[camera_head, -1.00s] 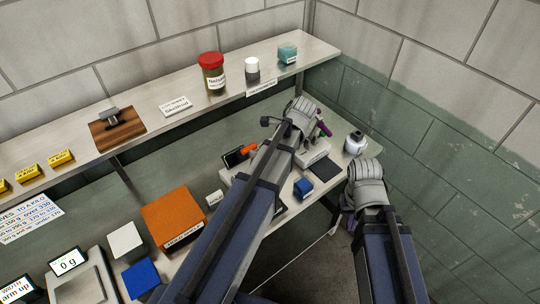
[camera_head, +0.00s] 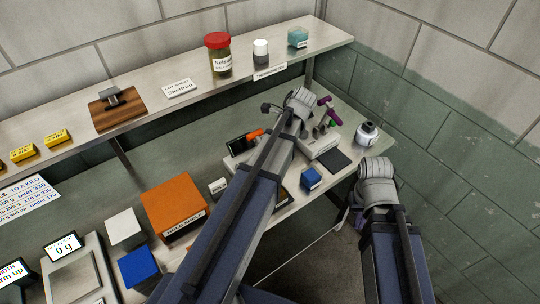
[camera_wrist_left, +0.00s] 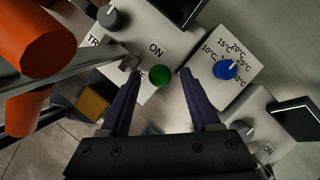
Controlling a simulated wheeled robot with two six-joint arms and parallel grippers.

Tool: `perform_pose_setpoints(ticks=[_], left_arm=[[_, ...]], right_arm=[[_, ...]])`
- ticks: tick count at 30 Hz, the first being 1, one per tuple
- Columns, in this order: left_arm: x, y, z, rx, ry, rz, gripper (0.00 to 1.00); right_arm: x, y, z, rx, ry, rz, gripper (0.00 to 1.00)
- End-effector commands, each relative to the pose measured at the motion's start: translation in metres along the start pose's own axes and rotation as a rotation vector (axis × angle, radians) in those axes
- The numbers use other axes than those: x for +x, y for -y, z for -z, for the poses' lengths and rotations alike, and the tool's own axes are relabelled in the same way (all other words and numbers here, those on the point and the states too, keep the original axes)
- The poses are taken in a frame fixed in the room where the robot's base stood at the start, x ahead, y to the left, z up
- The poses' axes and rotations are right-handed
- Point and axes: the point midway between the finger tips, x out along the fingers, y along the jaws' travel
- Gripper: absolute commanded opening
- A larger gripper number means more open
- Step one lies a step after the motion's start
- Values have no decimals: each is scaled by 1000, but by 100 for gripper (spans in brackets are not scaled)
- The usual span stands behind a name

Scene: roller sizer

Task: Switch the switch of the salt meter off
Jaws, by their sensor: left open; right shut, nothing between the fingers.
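Which device is the salt meter I cannot tell; no such label is readable. In the left wrist view a pale box carries the word ON, a partly hidden label below it and a round green knob (camera_wrist_left: 160,76). The green knob also shows in the head view (camera_head: 332,122). My left gripper (camera_head: 327,114) is open above this box; its purple fingers (camera_wrist_left: 160,84) stand on either side of the green knob, apart from each other. My right gripper (camera_head: 357,217) is shut and empty, low in front of the bench's right end; its fingers are partly hidden by its wrist.
A blue temperature dial (camera_wrist_left: 227,69) and a grey knob (camera_wrist_left: 110,17) sit close by. Large orange cylinders (camera_wrist_left: 35,45) crowd the left. A shelf (camera_head: 190,72) runs behind.

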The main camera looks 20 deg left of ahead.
Motion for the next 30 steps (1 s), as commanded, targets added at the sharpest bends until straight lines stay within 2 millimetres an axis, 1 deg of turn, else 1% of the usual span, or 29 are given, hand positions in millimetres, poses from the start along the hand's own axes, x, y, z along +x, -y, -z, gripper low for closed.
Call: perform_pose_setpoints(ticks=[1,4,7,14,17,30], left_arm=[[13,0,2,-2,0,0,63],[20,0,1,-1,0,0,63],[23,0,1,0,0,0,63],[22,0,0,0,0,0,63],[22,0,0,0,0,0,54],[22,0,0,0,0,0,4]], right_arm=[[12,1,1,0,0,0,0],[19,2,1,1,0,0,0],[22,2,1,1,0,0,0],[20,2,1,1,0,0,0],[20,2,1,1,0,0,0],[20,2,1,0,0,0,0]])
